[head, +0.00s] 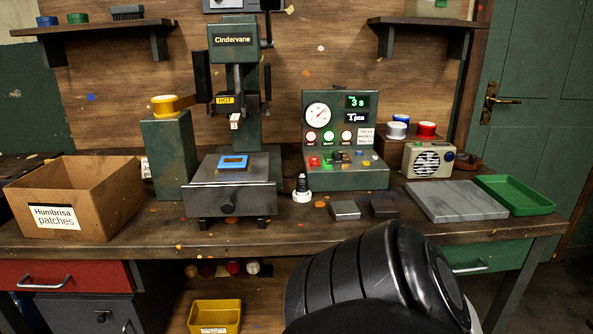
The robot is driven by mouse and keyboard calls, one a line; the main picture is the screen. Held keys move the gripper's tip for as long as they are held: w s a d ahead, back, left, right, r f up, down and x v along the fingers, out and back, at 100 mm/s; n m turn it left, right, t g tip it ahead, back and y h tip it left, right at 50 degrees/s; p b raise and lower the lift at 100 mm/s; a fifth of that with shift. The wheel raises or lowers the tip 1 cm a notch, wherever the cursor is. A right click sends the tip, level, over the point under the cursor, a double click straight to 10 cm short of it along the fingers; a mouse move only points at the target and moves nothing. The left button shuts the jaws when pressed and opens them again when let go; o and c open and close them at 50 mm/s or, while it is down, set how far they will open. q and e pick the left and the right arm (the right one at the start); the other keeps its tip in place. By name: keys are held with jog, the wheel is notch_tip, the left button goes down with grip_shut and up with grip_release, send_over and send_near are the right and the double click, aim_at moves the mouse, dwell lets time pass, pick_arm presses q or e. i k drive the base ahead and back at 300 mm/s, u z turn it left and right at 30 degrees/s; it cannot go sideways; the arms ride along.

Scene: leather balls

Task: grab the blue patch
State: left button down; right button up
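The blue patch (233,162) is a small flat piece with a bright blue border and a paler middle. It lies on the grey metal plate (262,172) of the Cindervane press (234,120). The press head, with a yellow "HOT" label, hangs above the plate, and there is a gap between it and the patch. Nothing covers the patch from this side. Neither of my grippers shows in the head view. A black ribbed link of my own arm fills the bottom centre and hides part of the bench's front edge.
A cardboard box (115,190) labelled "Humbrisa patches" stands left of the press. A green control box (345,182) stands to the right, displaying "3 s" and "1 pcs". A grey slab (456,201), a green tray (518,195) and a radio (429,160) are further right.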

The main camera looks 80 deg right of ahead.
aim_at(227, 162)
jog(key=k, duration=0.3)
jog(key=z, duration=1.15)
